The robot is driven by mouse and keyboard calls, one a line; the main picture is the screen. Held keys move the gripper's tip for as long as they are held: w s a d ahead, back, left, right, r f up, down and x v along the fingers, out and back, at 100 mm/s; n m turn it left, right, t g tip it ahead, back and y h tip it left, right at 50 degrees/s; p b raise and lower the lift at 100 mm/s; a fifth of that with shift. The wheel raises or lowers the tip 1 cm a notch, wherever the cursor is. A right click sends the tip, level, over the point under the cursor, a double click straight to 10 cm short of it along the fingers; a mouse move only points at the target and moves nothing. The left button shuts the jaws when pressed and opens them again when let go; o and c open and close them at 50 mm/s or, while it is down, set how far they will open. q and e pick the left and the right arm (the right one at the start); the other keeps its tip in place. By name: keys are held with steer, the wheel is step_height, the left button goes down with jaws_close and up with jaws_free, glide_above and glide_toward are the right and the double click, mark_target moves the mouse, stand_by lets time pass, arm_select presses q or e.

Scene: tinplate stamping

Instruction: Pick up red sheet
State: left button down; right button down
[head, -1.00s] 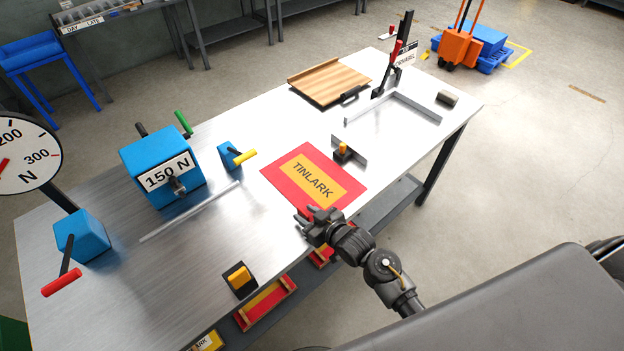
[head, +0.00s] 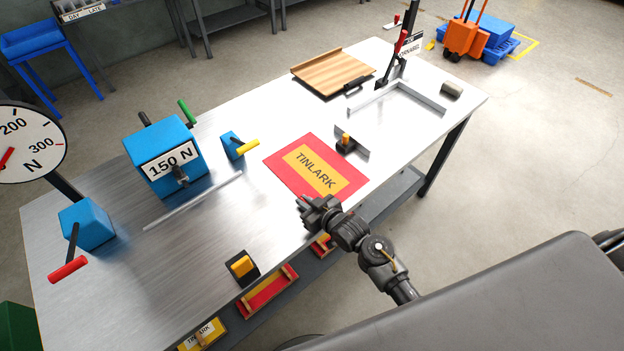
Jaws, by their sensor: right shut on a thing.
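The red sheet (head: 286,157) has a yellow panel lettered TINLARK and lies on the metal table, its near edge at the table's front edge. My right gripper (head: 305,207) is at the sheet's near-left edge, shut on that edge. The fingers partly hide the place where they meet the sheet. My left gripper is not in view.
A blue 150 N box (head: 165,160), a metal strip (head: 195,200) and a small blue clamp (head: 232,146) stand left. A wooden board (head: 333,73) and an angle frame (head: 400,97) lie farther back. An orange-topped block (head: 241,266) sits at the front edge.

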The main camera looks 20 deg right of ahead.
steer(key=shift+r+p, duration=0.45)
steer(key=shift+p, duration=0.1)
step_height(320, 180, up, 4)
steer(key=p, duration=0.4)
steer(key=shift+s+a+f, duration=0.1)
steer(key=shift+s+f, duration=0.05)
steer(key=s+a+r+p, duration=0.4)
steer(key=s+a+r, duration=0.3)
steer(key=s, duration=0.4)
steer(key=shift+s+a+r, duration=0.15)
steer(key=shift+a+r, duration=0.25)
steer(key=shift+r, duration=0.3)
